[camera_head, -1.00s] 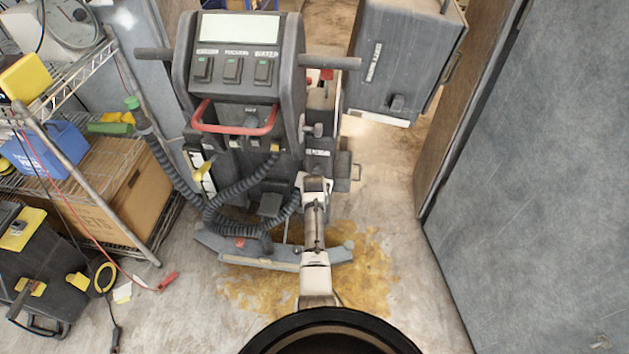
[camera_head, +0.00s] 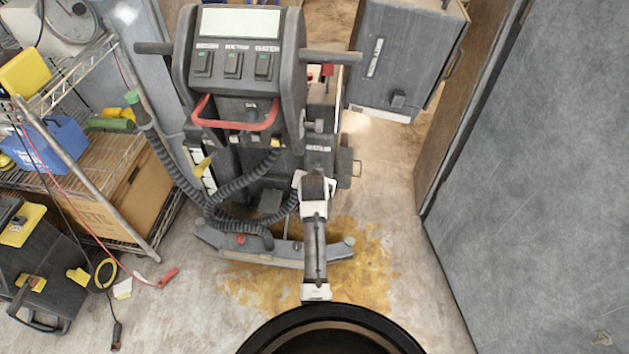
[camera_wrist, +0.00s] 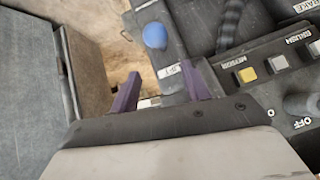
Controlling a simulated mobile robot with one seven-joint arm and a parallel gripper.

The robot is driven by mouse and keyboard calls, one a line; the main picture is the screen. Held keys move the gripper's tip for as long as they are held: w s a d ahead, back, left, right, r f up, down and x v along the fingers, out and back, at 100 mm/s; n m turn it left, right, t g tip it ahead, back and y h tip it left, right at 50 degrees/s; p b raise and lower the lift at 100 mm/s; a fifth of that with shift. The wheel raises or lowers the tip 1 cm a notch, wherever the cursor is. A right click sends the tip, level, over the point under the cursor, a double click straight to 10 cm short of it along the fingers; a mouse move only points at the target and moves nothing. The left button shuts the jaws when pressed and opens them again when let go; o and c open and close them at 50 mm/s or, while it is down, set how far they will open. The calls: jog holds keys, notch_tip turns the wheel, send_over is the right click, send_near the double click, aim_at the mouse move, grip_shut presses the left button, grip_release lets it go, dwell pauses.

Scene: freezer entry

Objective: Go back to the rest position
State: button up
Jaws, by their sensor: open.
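My gripper (camera_wrist: 160,88) shows in the wrist view as two purple fingers, spread apart with nothing held between them. Just beyond the fingers are a blue round knob (camera_wrist: 155,36) and a dark machine panel with labelled switches (camera_wrist: 278,63). I cannot tell whether the fingers touch the panel. In the head view my white and grey arm stretches forward in front of the floor machine (camera_head: 240,90); the fingers cannot be made out there. The machine has a red handle (camera_head: 235,124) and ribbed hoses.
A wire shelf (camera_head: 100,170) with boxes stands at the left. A dark tool case (camera_head: 45,265) and a red-tipped cable (camera_head: 165,278) lie on the floor. A grey wall (camera_head: 550,180) closes the right side. A yellow-brown stain (camera_head: 370,270) lies under the machine.

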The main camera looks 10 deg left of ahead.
jog(key=shift+s+r, duration=0.2)
jog(key=shift+s, duration=0.05)
dwell(0.4)
